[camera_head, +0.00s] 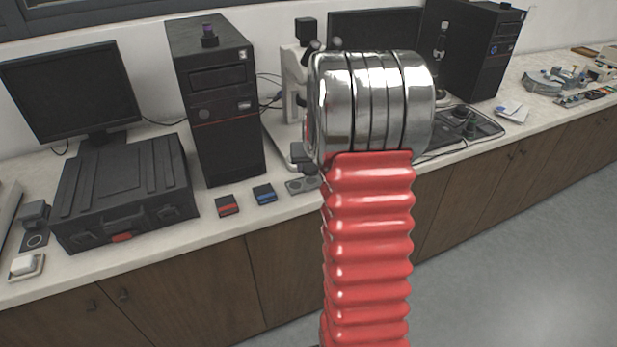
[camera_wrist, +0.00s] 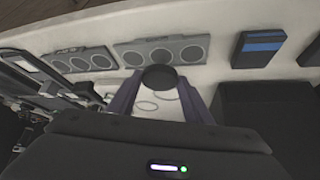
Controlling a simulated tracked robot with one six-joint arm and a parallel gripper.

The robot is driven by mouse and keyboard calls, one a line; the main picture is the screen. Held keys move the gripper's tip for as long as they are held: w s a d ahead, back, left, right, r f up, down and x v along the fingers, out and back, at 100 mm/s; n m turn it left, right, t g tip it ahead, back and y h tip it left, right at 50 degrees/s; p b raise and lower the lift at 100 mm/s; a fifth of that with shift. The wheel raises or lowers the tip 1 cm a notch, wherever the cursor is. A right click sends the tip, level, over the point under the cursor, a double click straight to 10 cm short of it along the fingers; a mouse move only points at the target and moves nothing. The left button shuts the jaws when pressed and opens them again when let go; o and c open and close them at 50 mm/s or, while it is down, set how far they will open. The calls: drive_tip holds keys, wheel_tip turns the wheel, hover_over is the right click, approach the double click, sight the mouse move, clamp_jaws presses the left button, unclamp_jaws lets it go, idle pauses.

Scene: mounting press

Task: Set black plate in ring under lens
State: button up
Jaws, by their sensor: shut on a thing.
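In the wrist view my gripper (camera_wrist: 160,84) is shut on a small round black plate (camera_wrist: 160,76), held between its two purple-grey fingertips. Below it in the picture, thin ring outlines (camera_wrist: 146,106) show on a pale surface between the fingers; I cannot tell whether one is the ring of the task. In the head view a white upright stand (camera_head: 292,75) with a pale base (camera_head: 272,140) stands behind my red and silver arm. The arm hides much of it, and I cannot make out the lens. My gripper is not clearly visible there.
Grey strips with round recesses (camera_wrist: 200,40) lie beyond the fingertips. A blue-topped box (camera_head: 264,193) and a red-topped box (camera_head: 227,205) sit near the counter edge. A black computer tower (camera_head: 215,100) and a black case (camera_head: 125,185) stand to the left.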

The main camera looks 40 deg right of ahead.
sight(312, 174)
drive_tip(key=shift+f, duration=1.9)
drive_tip(key=o, duration=1)
drive_tip(key=shift+s+a+r, duration=0.15)
drive_tip(key=shift+s+r, duration=0.1)
drive_tip(key=shift+r, duration=0.35)
drive_tip(key=v, duration=1)
drive_tip(key=shift+s+a+r, duration=0.15)
drive_tip(key=shift+s+r, duration=0.05)
drive_tip(key=shift+r, duration=0.1)
